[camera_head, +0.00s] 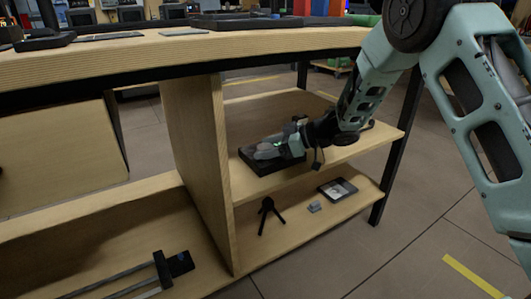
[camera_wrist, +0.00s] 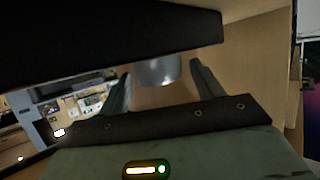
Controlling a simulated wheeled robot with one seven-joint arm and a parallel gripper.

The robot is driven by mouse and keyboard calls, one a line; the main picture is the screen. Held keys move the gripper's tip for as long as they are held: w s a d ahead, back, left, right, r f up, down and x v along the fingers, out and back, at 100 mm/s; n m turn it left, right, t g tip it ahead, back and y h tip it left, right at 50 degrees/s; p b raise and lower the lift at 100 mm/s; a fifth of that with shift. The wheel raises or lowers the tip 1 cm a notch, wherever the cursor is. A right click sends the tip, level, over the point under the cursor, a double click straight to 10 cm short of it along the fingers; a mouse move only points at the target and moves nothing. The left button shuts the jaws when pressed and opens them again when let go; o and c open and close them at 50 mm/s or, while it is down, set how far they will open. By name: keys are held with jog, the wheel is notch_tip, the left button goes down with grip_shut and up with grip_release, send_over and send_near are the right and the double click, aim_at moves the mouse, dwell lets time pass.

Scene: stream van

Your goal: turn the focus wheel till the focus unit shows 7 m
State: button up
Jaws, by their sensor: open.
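A black box-like unit (camera_head: 282,163), apparently the focus unit, sits on the upper shelf under the table. My gripper (camera_head: 268,150) reaches in from the right and covers much of it. In the wrist view the dark unit body (camera_wrist: 100,35) fills the top. A grey cylinder (camera_wrist: 157,72), apparently the focus wheel, sticks out from it. My gripper (camera_wrist: 160,74) is open, with one finger on each side of the cylinder. Gaps seem to remain between the fingers and the cylinder. No focus reading can be made out in either view.
The wooden shelf (camera_head: 360,146) has an upright panel (camera_head: 200,150) to its left and the tabletop (camera_head: 130,50) above. A small tripod (camera_head: 267,212), a grey piece (camera_head: 314,207) and a framed tile (camera_head: 338,188) are on the lower shelf. Open floor lies to the right.

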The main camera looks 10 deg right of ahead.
jog(key=shift+w+a+f, duration=0.1)
jog(key=shift+w+a, duration=0.1)
jog(key=shift+a, duration=0.15)
jog(key=shift+c, duration=0.4)
jog(key=c, duration=0.9)
